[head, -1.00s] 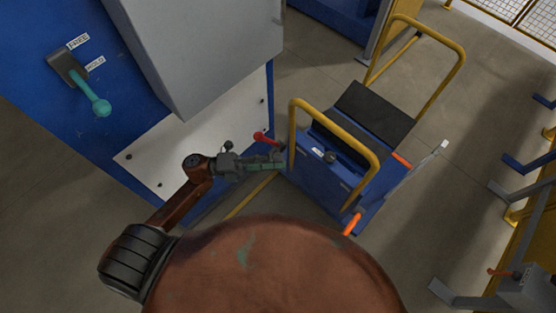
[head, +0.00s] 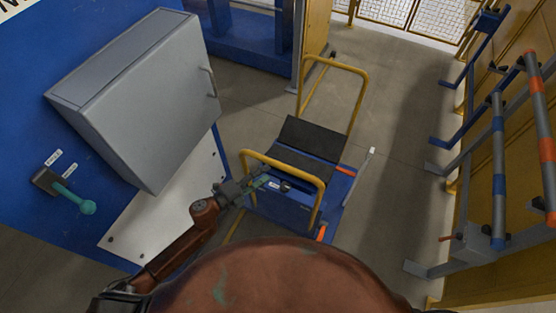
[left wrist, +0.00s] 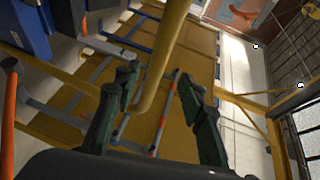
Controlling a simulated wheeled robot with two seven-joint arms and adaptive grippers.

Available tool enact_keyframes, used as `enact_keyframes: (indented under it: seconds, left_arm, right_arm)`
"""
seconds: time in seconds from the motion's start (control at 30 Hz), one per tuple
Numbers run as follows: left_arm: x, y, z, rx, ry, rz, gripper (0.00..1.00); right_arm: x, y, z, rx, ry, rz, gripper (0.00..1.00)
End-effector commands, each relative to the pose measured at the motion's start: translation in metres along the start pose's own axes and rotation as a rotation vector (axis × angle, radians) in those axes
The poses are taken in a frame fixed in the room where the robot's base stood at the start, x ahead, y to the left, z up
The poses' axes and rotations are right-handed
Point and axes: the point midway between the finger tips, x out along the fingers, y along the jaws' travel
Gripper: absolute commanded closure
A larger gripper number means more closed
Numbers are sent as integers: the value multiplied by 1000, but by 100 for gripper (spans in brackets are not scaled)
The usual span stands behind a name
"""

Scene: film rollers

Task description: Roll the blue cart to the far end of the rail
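The blue cart (head: 290,207) stands on the floor in the middle of the head view, with a dark sloped top and a yellow hoop handle at each end. My left gripper (head: 262,182) is at the left side of the near yellow handle (head: 300,172). In the left wrist view, the gripper's two green-black fingers (left wrist: 158,88) are apart, with a yellow bar (left wrist: 165,55) running between them. A gap shows beside the bar, so the fingers are not closed on it. My right gripper is out of view. I cannot make out the rail clearly.
A grey cabinet (head: 140,95) on a blue panel stands at left, with a teal lever (head: 75,200) below it. A rack with striped rollers (head: 498,170) stands along the right. Open floor (head: 395,150) lies between cart and rack; mesh fencing (head: 390,10) is at the back.

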Motion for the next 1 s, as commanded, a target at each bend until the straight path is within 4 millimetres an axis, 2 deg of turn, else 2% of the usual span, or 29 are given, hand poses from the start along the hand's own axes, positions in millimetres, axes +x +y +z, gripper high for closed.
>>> enact_keyframes:
  seconds: [0.03,0.17,0.6,0.8,1.0]
  left_arm:
    - [1,-2,1,-2,-9,10,63]
    - [9,1,1,-5,-19,18,63]
    - [71,2,2,-4,-18,16,63]
    - [81,3,2,-4,-17,17,63]
    - [81,3,2,-4,-17,17,63]
  right_arm:
    - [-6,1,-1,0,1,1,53]
    - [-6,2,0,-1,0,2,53]
    - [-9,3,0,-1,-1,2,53]
    - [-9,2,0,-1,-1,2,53]
    - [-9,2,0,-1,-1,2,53]
